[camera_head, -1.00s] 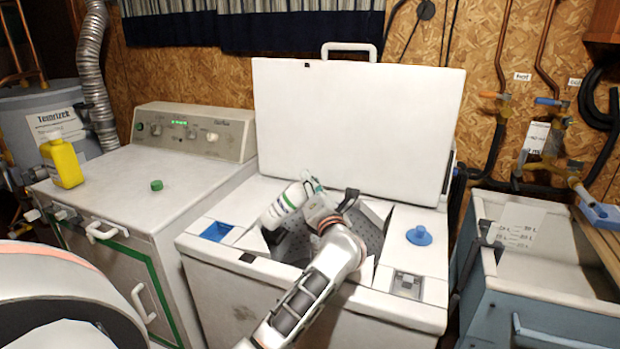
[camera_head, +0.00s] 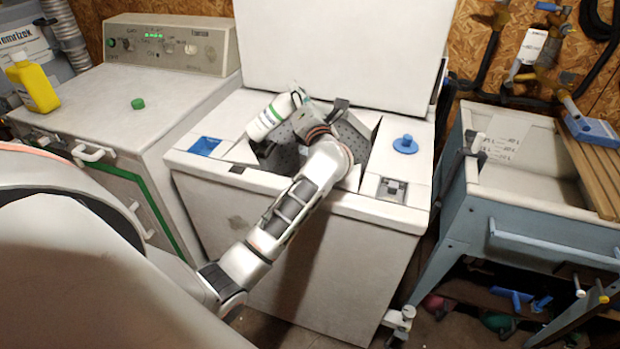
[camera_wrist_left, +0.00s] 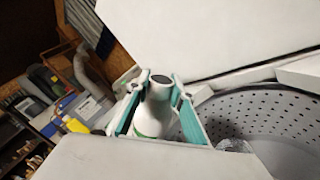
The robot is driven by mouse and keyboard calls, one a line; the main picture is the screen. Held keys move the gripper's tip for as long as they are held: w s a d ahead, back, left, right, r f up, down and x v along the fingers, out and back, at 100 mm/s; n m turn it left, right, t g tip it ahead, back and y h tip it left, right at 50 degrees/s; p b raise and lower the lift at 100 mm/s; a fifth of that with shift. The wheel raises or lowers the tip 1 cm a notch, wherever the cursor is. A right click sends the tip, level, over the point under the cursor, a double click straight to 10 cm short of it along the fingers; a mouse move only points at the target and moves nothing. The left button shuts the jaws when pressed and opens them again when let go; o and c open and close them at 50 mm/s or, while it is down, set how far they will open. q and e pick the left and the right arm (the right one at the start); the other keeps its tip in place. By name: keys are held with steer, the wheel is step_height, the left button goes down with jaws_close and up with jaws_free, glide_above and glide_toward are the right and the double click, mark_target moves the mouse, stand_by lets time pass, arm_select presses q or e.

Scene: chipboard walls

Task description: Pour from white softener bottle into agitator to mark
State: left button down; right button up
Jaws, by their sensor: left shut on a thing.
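The white softener bottle (camera_head: 268,120) with a green label is in my left gripper (camera_head: 301,98), tilted over the back left of the open washer tub (camera_head: 285,158). In the left wrist view, the teal fingers of my left gripper (camera_wrist_left: 158,88) are shut on either side of the bottle (camera_wrist_left: 152,122). Its neck points up in that picture with a dark mouth, seemingly uncapped. A clear piece in the perforated tub (camera_wrist_left: 268,112) may be part of the agitator; the agitator and its mark cannot be made out. My right gripper is not in view.
The washer's raised lid (camera_head: 335,50) stands behind the tub. A blue cap (camera_head: 405,144) sits on the washer top at right. The dryer (camera_head: 165,100) at left bears a yellow bottle (camera_head: 33,84) and a green cap (camera_head: 138,103). A utility sink (camera_head: 530,230) stands at right.

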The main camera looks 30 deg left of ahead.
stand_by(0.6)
arm_select(q)
steer(key=shift+f+m+p, duration=0.2)
steer(key=shift+m+p, duration=0.1)
steer(key=shift+m, duration=0.1)
steer(key=shift+f+m+p, duration=0.3)
steer(key=shift+m+p, duration=0.05)
steer(key=shift+m, duration=0.05)
steer(key=shift+w+d+f+m+t+p, duration=0.1)
steer(key=shift+f+m+t+p, duration=0.2)
steer(key=shift+f+m+p, duration=0.45)
stand_by(0.5)
